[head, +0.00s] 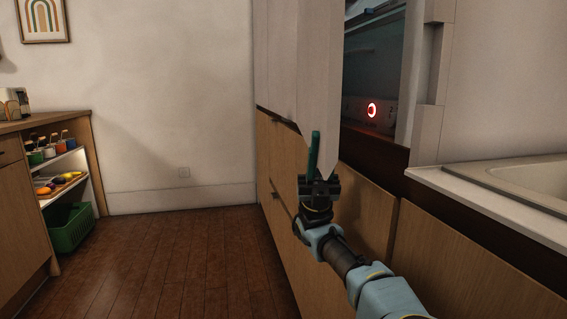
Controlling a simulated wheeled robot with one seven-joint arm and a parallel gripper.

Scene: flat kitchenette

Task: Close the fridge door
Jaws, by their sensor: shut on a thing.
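The fridge door (320,65) is a pale panel that stands open, swung out from the fridge at the upper middle of the head view. To its right the dark fridge interior (375,65) shows, with a shelf and a glowing red ring. My gripper (318,184) is at the door's lower near corner and is shut on a dark green upright bar (314,152). The bar overlaps the door in the picture. I cannot tell whether it is fixed to the door or loose.
Wooden cabinet fronts (365,205) run below the fridge. A counter with a sink (535,178) is at the right. At the left are an open shelf unit (98,185) and a green basket (70,228). The wooden floor (190,265) between is clear.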

